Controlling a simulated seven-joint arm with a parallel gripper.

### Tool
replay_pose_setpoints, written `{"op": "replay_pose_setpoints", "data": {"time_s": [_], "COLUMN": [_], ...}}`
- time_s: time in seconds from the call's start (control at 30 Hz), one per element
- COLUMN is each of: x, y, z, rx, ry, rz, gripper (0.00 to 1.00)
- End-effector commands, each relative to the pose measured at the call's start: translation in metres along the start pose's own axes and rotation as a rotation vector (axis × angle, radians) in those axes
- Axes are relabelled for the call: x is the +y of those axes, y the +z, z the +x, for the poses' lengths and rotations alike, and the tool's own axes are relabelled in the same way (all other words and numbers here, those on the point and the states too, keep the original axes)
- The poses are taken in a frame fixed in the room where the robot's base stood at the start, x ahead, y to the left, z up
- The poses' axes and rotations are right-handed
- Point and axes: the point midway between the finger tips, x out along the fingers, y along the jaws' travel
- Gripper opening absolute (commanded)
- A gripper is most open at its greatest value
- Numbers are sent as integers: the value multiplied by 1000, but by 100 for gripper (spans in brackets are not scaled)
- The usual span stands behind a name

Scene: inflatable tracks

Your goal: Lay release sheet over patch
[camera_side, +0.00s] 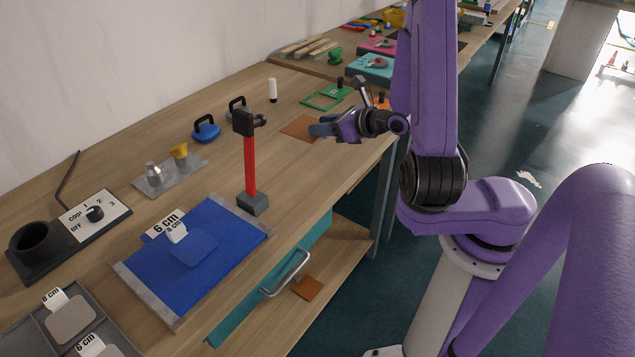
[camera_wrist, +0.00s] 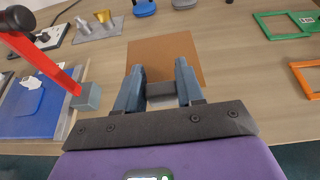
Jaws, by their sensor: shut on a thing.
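The release sheet appears to be the thin brown square (camera_side: 298,127) by the table's far front edge; it also shows just beyond my fingers in the wrist view (camera_wrist: 165,55). My gripper (camera_side: 322,130) is at the sheet's right side. In the wrist view its fingers (camera_wrist: 160,84) are shut on a small dark grey block at the sheet's near edge, which looks like the sheet's grip. I cannot tell whether the sheet touches the table. The blue rounded patch (camera_side: 194,247) lies on the blue track piece (camera_side: 222,222), with white size tags at its upper left.
A red-handled tool (camera_side: 250,165) stands upright between my gripper and the blue piece. A heater control (camera_side: 95,213), metal plate with cups (camera_side: 168,178), blue weight (camera_side: 206,131) and patch tray (camera_side: 40,345) occupy the table. Green (camera_side: 328,98) and orange (camera_wrist: 308,75) frames lie nearby. Another brown square (camera_side: 307,288) lies on the lower shelf.

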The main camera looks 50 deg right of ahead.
Motion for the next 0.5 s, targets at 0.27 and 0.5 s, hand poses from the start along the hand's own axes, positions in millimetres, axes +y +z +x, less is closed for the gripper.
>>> {"op": "replay_pose_setpoints", "data": {"time_s": [0.27,0.5], "x": [65,90], "y": [13,15], "z": [39,48], "rx": [-3,-3], "ry": [-9,-23], "rz": [6,16], "gripper": [9,9]}}
